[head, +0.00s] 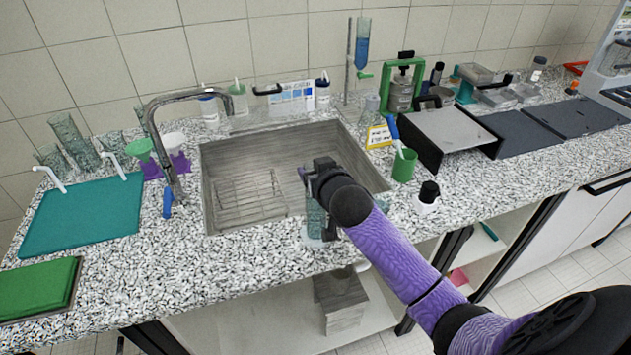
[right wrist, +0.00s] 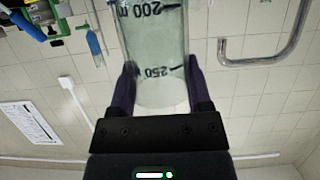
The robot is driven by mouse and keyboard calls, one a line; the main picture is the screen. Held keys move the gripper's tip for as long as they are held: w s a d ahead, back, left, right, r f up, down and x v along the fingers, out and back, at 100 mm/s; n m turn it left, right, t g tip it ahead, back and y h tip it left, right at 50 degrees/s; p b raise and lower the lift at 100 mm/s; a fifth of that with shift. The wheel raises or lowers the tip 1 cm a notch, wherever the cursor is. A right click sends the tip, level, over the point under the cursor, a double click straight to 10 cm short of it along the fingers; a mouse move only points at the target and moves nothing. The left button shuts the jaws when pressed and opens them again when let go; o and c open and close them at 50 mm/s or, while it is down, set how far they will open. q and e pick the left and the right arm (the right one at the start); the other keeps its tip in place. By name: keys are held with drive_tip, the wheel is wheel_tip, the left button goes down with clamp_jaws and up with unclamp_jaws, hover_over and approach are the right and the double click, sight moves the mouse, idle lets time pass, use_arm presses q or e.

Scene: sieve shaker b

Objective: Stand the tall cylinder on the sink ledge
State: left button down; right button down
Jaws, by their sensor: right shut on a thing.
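My right gripper (head: 312,174) is over the front right part of the sink (head: 222,160). It is shut on a clear glass cylinder (head: 315,218). In the right wrist view the cylinder (right wrist: 155,45) sits between both fingers and shows the black marks 200 and 250. In the head view it looks upright at the front edge of the sink, partly hidden by my gripper and wrist. I cannot tell whether its base touches the ledge (head: 265,227). My left gripper is not in view.
The curved tap (head: 160,125) stands left of the sink, with glass beakers (head: 70,140) and a teal board (head: 82,215) beyond. A wire rack (head: 248,195) lies in the sink. Right of it stand a green cup (head: 404,166) and a small black-capped bottle (head: 428,196).

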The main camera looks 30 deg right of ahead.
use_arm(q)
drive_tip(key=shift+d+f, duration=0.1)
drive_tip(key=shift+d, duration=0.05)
use_arm(e)
drive_tip(key=shift+f, duration=0.3)
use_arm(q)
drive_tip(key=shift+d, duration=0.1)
use_arm(e)
drive_tip(key=shift+c, duration=2.4)
unclamp_jaws()
drive_tip(key=shift+f, duration=0.2)
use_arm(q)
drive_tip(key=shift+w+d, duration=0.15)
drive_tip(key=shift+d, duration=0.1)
use_arm(e)
drive_tip(key=o, duration=0.5)
drive_tip(key=shift+c, duration=0.2)
drive_tip(key=shift+r, duration=0.1)
